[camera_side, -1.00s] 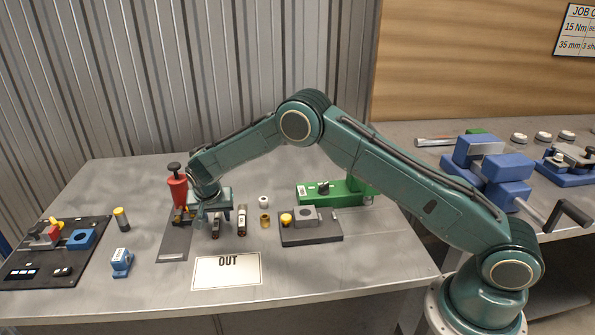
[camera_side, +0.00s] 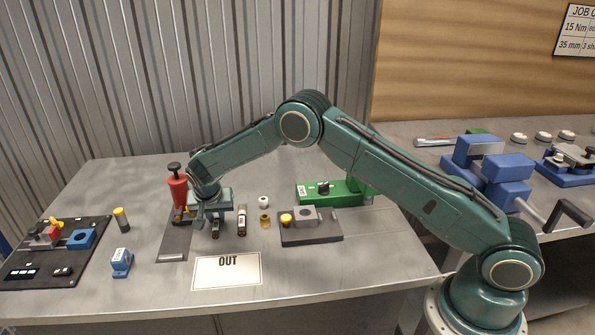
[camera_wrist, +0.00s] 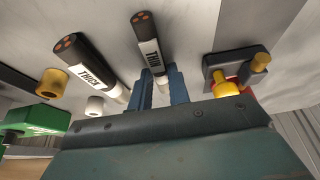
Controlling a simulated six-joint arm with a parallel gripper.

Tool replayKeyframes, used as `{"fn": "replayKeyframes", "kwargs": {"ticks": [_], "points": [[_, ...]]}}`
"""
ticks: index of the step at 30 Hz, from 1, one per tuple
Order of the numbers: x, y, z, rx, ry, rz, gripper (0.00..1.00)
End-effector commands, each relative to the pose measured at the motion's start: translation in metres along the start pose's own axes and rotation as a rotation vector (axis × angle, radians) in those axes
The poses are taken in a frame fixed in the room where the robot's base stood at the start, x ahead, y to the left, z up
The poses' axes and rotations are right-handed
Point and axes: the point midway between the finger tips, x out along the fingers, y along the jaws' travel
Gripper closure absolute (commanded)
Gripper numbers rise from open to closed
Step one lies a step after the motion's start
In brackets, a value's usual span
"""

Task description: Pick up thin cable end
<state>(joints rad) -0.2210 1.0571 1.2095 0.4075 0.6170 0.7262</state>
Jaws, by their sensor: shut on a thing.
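The thin cable end (camera_wrist: 148,50), a dark stub with a white band marked THIN and copper cores showing at its tip, sits between the two blue fingers of my gripper (camera_wrist: 163,86) in the wrist view. My gripper is shut on it. In the side view, the gripper (camera_side: 212,207) is low over the table, and the thin cable end (camera_side: 216,229) shows just below it. The thick cable end (camera_side: 242,222) stands beside it to the right; its THICK label shows in the wrist view (camera_wrist: 90,68).
A red tool with a black knob (camera_side: 177,188) stands close left of the gripper. A brass ring (camera_side: 265,221), a white ring (camera_side: 263,202) and a green device (camera_side: 340,194) are to the right. The OUT card (camera_side: 228,278) lies in front. A blue block (camera_side: 122,263) sits left.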

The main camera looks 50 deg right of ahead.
Motion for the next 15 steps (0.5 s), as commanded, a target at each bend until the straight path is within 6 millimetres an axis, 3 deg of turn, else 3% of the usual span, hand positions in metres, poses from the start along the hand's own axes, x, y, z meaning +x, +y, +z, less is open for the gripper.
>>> {"fn": "replayKeyframes", "kwargs": {"ticks": [8,15], "points": [[-0.008,-0.001,-0.004,0.001,0.002,-0.002,1.00],[-0.033,-0.001,-0.014,0.002,0.003,-0.003,1.00]]}}
